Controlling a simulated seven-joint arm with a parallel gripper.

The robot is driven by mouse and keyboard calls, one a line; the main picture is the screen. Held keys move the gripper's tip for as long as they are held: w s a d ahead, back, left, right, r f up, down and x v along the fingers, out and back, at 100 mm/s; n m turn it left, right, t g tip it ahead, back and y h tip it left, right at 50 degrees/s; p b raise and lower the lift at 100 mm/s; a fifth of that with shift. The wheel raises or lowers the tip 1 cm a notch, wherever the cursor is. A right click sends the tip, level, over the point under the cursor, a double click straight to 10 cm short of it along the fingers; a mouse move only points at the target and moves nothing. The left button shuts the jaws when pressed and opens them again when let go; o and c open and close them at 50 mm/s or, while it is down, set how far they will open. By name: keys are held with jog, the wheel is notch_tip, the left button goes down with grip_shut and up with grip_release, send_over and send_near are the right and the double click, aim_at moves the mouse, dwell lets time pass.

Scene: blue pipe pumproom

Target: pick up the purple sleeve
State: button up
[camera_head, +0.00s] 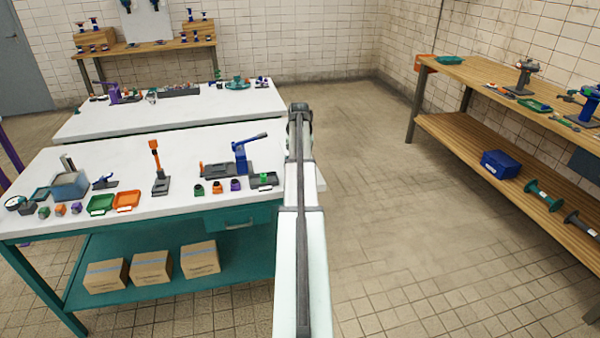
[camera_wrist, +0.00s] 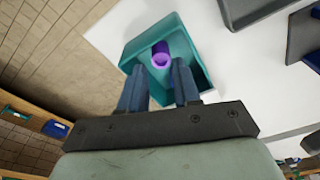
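The purple sleeve (camera_wrist: 161,54) is a short hollow cylinder inside a teal tray (camera_wrist: 128,62), seen in the wrist view. It lies near the tray's middle, with its open end facing the camera. My gripper (camera_wrist: 160,72) is open, with its two blue-grey fingers apart and nothing between them. The sleeve shows just beyond the fingertips, within the gap between them. I see no contact, but the height gap is hard to judge. In the head view my arm hides the gripper, and I cannot make out this tray there.
The white bench (camera_head: 130,160) holds a blue lever press (camera_head: 241,158), small coloured cups (camera_head: 216,188) and an orange tray (camera_head: 126,201). Floor to the right is clear up to a wooden shelf bench (camera_head: 480,90).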

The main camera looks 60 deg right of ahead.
jog(key=f, duration=0.4)
jog(key=shift+w+d+f, duration=0.15)
jog(key=shift+w+d, duration=0.05)
jog(key=shift+d, duration=0.05)
grip_shut()
